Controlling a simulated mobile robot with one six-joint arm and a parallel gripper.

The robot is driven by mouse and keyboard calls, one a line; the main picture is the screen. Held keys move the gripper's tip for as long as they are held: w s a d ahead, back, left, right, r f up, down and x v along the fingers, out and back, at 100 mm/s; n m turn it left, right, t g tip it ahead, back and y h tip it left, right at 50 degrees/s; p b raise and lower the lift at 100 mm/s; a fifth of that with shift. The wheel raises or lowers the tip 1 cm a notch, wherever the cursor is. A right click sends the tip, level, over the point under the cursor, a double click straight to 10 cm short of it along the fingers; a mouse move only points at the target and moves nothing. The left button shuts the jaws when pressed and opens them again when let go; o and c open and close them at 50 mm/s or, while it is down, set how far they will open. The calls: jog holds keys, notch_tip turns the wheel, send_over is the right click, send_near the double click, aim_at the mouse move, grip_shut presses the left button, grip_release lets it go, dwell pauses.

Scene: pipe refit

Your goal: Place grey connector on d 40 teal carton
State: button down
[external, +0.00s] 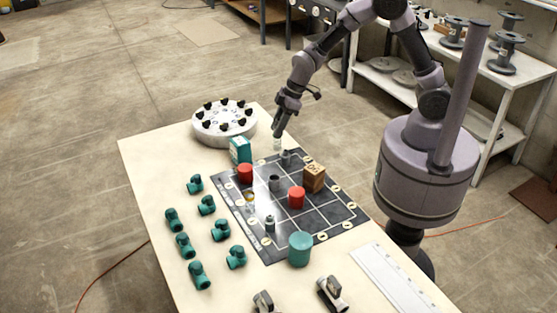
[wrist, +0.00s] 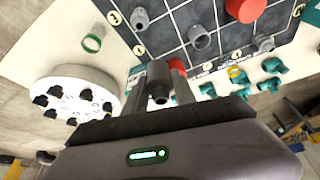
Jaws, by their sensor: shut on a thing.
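My gripper (external: 279,127) hangs above the far edge of the table, right of the teal carton. In the wrist view, my gripper (wrist: 158,98) is shut on a grey connector (wrist: 158,76), a short tube with a dark open end. The held connector is hard to tell from the gripper in the external view. The teal carton (external: 240,150) stands upright at the board's far left corner, apart from my gripper. In the wrist view, the carton (wrist: 136,73) shows partly behind the held connector.
A white round stand (external: 224,124) with black knobs lies beyond the carton. A red can (external: 245,173) stands close before it. The dark board (external: 250,238) carries grey fittings, another red can and a wooden block (external: 314,177). A pale green-banded cup (wrist: 94,39) stands near the board.

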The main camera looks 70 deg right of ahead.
jog(key=shift+s+d+r, duration=0.15)
jog(key=shift+s+d, duration=0.45)
jog(key=shift+d, duration=0.05)
send_over(235, 142)
jog(key=s, duration=0.2)
jog(key=shift+w+d+f, duration=0.1)
jog(key=shift+d+f, duration=0.1)
jog(key=shift+f, duration=0.25)
jog(key=shift+w+d+f, duration=0.1)
jog(key=shift+d+f, duration=0.1)
jog(key=shift+f, duration=0.25)
notch_tip(235, 142, down, 4)
jog(key=shift+w+r+b, duration=0.1)
jog(key=shift+r+b, duration=0.1)
jog(key=shift+b, duration=0.65)
jog(key=shift+r, duration=0.1)
jog(key=c, duration=1)
grip_release()
jog(key=shift+c, duration=0.2)
